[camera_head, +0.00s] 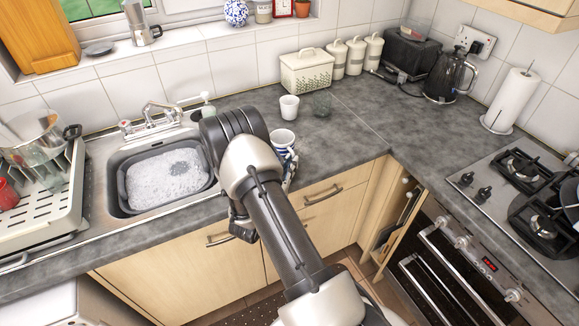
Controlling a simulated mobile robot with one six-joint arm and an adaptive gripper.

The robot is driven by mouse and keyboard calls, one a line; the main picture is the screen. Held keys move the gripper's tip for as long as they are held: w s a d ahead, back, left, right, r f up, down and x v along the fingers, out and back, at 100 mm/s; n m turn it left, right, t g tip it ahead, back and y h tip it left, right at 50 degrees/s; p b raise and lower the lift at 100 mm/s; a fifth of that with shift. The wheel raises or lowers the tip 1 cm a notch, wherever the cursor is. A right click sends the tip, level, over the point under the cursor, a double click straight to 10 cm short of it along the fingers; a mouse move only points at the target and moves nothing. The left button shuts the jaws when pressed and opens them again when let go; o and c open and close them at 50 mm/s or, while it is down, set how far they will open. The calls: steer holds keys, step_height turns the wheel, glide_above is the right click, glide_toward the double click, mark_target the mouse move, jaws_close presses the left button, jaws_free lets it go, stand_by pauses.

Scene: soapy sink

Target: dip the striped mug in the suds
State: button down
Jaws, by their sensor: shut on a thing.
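The blue and white striped mug (283,139) is upright at the front part of the worktop, to the right of the sink. My gripper (290,165) is shut on it from the near right side; my arm hides much of the grip and the mug's lower part. I cannot tell whether the mug's base touches the worktop. The suds (170,178) are white foam filling a grey basin (122,190) set in the steel sink, to the left of my arm.
A white cup (289,107) and a glass (322,103) stand behind the mug. The tap (158,114) and a soap bottle (208,109) are behind the sink. A dish rack (60,215) with a pot is at left. The worktop right of the mug is clear.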

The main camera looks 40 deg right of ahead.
steer(key=shift+f, duration=0.1)
steer(key=c, duration=2.1)
jaws_free()
steer(key=shift+f, duration=0.1)
steer(key=o, duration=0.4)
